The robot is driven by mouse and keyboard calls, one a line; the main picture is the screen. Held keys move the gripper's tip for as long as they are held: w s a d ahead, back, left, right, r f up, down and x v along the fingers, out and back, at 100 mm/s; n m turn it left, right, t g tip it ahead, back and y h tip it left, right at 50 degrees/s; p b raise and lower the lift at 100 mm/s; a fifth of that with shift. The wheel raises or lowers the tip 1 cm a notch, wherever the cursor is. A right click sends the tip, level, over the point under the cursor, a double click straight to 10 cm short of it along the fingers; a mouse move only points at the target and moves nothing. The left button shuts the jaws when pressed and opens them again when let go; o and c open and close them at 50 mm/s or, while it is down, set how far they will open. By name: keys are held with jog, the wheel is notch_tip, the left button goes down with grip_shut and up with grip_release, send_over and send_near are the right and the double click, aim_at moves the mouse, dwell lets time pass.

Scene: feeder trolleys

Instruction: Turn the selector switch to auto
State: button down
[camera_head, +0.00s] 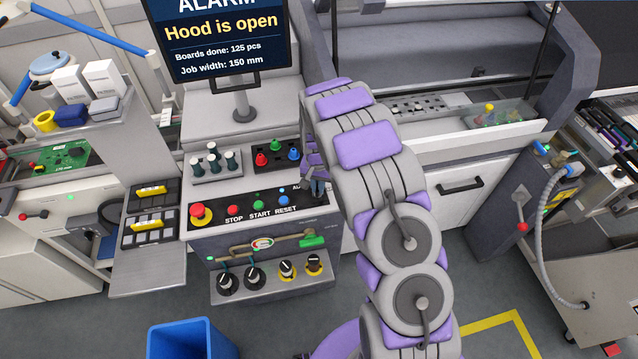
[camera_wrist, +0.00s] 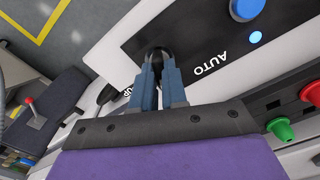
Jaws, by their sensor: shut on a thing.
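The selector switch (camera_wrist: 157,54) is a small black knob on the black panel strip, between my fingertips in the wrist view. The white word AUTO (camera_wrist: 209,63) is printed beside it, and part of another label shows near the gripper on the other side. My gripper (camera_wrist: 160,72) is shut on the knob. The fingers hide much of the knob, so its exact pointing direction cannot be told. In the head view my gripper (camera_head: 318,187) is at the right end of the control panel (camera_head: 262,207), and my arm hides part of that area.
A red emergency button (camera_head: 200,213) and the STOP, START and blue RESET (camera_head: 283,200) buttons lie left of the gripper. The screen (camera_head: 215,38) reads "Hood is open". Coloured pieces (camera_head: 276,146) stand behind the panel. Black and yellow knobs (camera_head: 254,278) sit below. A blue bin (camera_head: 193,340) stands on the floor.

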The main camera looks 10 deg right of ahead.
jog(key=n, duration=0.5)
jog(key=shift+s+a, duration=0.1)
jog(key=shift+s, duration=0.05)
jog(key=shift+p, duration=0.3)
dwell(0.3)
jog(key=c, duration=1.2)
grip_release()
jog(key=shift+o, duration=0.2)
jog(key=shift+r, duration=0.15)
notch_tip(320, 180, up, 17)
